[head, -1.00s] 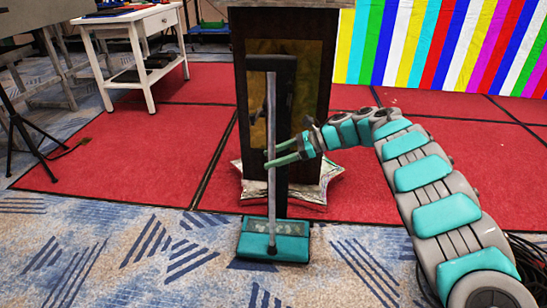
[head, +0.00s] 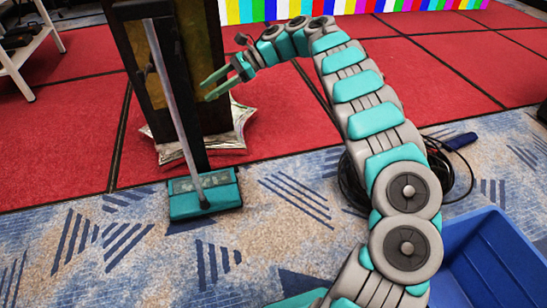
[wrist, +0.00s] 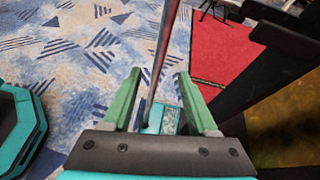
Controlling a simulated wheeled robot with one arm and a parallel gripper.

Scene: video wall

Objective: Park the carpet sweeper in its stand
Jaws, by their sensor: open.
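The carpet sweeper has a teal head (head: 205,195) on the carpet and a long grey handle (head: 172,90) leaning up to the left. A black stand (head: 188,75) rises right behind the handle, with a black arm at its top. The handle's top meets that arm in the picture; I cannot tell whether it is seated. My gripper (head: 209,86) is open and empty, its green fingers pointing left toward the handle with a visible gap. In the wrist view the handle (wrist: 163,50) shows between the open fingers (wrist: 157,100), beyond them.
A dark cabinet (head: 205,60) stands behind the stand, with crumpled sheets (head: 235,125) around its foot. A blue bin (head: 490,260) is at lower right, and black cables (head: 355,180) lie beside my arm. A white table (head: 25,50) is at far left. Carpet in front is clear.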

